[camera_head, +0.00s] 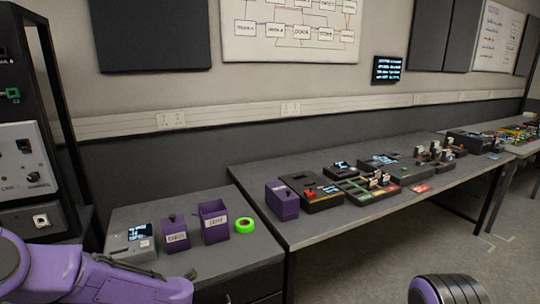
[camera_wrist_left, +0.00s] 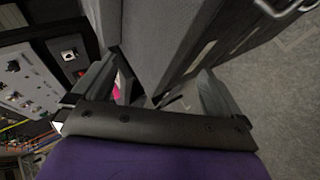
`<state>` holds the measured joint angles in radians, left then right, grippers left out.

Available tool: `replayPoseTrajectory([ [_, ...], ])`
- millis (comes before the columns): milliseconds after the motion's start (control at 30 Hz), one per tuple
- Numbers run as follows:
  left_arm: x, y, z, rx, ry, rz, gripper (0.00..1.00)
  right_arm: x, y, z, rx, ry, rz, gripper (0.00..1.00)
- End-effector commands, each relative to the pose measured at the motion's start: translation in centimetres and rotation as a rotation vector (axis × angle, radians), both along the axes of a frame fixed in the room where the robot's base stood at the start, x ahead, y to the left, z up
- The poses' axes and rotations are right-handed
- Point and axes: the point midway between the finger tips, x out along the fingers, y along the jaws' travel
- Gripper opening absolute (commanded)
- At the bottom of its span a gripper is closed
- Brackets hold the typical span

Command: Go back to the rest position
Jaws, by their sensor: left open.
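My left gripper (camera_wrist_left: 160,68) shows in the left wrist view with its two dark fingers spread apart. No held object is visible between them. Behind the fingers are grey furniture sides (camera_wrist_left: 150,40) and the floor. A purple and black part (camera_head: 447,290) at the bottom right looks like part of my right arm. My right gripper is not seen.
A long bench (camera_head: 300,232) with several modules runs right. A rack (camera_head: 30,170) stands left. Floor (camera_head: 400,262) is clear at lower right.

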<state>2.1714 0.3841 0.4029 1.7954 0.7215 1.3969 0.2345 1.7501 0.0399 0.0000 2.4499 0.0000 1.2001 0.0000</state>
Motion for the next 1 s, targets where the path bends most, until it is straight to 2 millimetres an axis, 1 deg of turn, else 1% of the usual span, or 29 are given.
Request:
replayPoseTrajectory([
  [33,-2.0,-1.0,-4.1,0.084,0.104,-0.160,1.00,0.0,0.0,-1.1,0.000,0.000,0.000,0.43],
  [67,-3.2,-1.5,-5.9,0.132,0.165,-0.259,1.00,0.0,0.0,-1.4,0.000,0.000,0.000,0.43],
  [100,-5.0,-2.2,-8.3,0.189,0.243,-0.387,1.00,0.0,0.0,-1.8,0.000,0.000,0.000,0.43],
  [167,-7.9,-3.1,-11.7,0.254,0.353,-0.564,1.00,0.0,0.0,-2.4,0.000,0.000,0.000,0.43],
  [200,-10.1,-3.7,-13.8,0.289,0.427,-0.675,1.00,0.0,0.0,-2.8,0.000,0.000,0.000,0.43],
  [267,-13.7,-4.3,-16.7,0.328,0.529,-0.832,1.00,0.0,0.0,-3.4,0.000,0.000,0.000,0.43],
  [300,-16.2,-4.6,-18.5,0.345,0.596,-0.928,1.00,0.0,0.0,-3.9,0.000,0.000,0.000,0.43],
  [367,-20.2,-4.9,-20.8,0.359,0.692,-1.064,1.00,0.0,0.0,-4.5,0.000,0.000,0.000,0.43],
  [400,-22.9,-5.0,-22.2,0.361,0.753,-1.144,1.00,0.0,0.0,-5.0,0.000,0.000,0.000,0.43],
  [467,-26.8,-4.8,-23.8,0.353,0.836,-1.243,1.00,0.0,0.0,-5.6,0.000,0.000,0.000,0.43],
  [500,-29.2,-4.6,-24.6,0.345,0.887,-1.292,1.00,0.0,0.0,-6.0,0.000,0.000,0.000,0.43],
  [600,-33.6,-3.5,-26.0,0.331,0.995,-1.355,1.00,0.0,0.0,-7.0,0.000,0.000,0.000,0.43],
  [667,-35.1,-2.9,-26.9,0.330,1.040,-1.368,1.00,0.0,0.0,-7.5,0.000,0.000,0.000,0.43],
  [733,-36.0,-2.9,-27.6,0.324,1.061,-1.382,1.00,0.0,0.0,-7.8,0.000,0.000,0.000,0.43],
  [800,-36.4,-2.9,-27.6,0.319,1.067,-1.382,1.00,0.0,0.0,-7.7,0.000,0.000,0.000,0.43],
  [1000,-36.3,-2.9,-27.5,0.318,1.064,-1.379,1.00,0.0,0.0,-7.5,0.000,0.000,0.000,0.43],
])
